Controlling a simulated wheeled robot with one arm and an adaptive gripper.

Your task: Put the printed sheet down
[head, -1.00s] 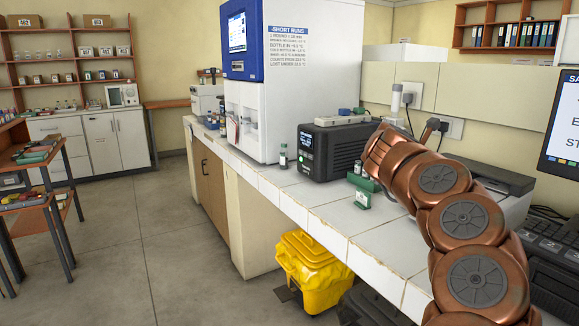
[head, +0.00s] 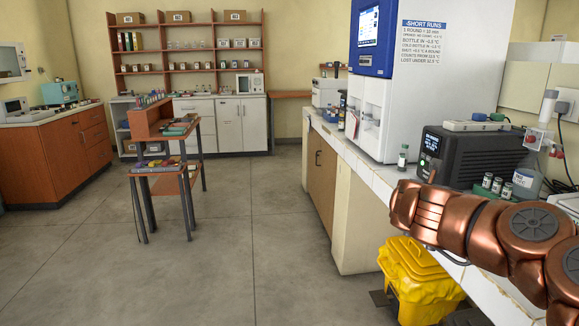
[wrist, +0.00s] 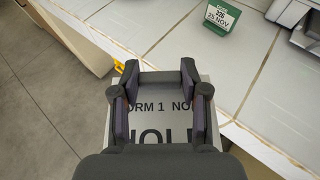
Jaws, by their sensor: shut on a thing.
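The printed sheet (wrist: 160,107) is pale with dark print, partly reading "ORM 1 NO" above larger letters. It shows between the dark fingers of my gripper (wrist: 160,78) in the wrist view. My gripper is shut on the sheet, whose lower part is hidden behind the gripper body. The sheet appears near the front edge of the white tiled bench (wrist: 190,42); I cannot tell whether it touches the bench. In the head view my copper arm reaches toward the bench front, and neither the gripper jaws nor the sheet can be made out.
A green stand with a date card (wrist: 220,18) is on the bench. A black device (head: 458,152), small vials (head: 497,186) and a white-blue machine (head: 390,85) stand there too. A yellow bin (head: 418,280) is below the bench front. The floor to the left is open.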

